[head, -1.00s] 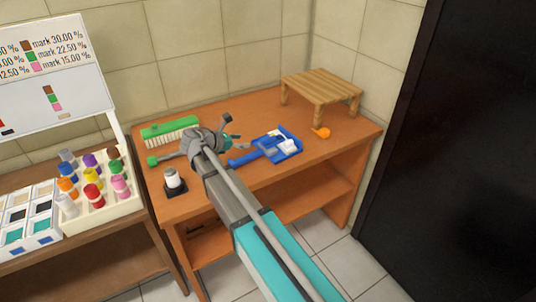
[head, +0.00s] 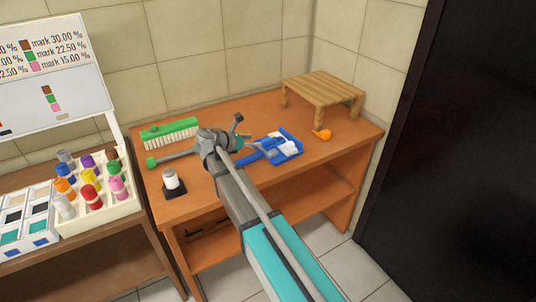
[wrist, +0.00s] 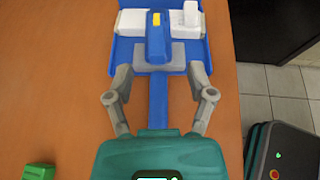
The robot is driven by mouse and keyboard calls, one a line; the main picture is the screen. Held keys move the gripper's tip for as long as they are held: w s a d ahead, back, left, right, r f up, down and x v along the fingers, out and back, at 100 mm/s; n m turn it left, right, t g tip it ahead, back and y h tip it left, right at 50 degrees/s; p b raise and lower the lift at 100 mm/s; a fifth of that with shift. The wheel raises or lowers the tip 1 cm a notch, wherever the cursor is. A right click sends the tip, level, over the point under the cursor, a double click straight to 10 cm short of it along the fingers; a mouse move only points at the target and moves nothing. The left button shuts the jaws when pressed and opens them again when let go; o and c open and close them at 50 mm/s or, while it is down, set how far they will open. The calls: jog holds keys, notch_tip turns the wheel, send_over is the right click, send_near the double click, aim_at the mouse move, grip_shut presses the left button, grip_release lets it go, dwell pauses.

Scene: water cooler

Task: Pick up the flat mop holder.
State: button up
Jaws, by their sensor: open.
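What looks like the flat mop holder, a blue socket with a yellow tab on a grey plate (wrist: 153,45), lies in a blue dustpan-like tray (wrist: 123,62), with white pieces around it. A blue handle (wrist: 158,100) runs from the tray toward my gripper (wrist: 160,73). The gripper is open and empty, its fingers spread on either side of the handle. In the head view, my gripper (head: 246,146) is at the left of the blue tray (head: 290,151), and my arm partly hides the handle. I cannot tell its height above the table.
A green brush (head: 169,132) and a white container on a black base (head: 172,182) stand on the wooden table (head: 312,184) to the left. An orange item (head: 322,134) and a small wooden stand (head: 322,88) are to the right. A wall is behind.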

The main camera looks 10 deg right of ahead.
aim_at(268, 139)
jog(key=shift+b+x, duration=0.35)
jog(key=shift+x, duration=1.2)
jog(key=shift+b+x, duration=0.8)
jog(key=shift+x, duration=1.8)
jog(key=shift+r, duration=0.15)
grip_shut()
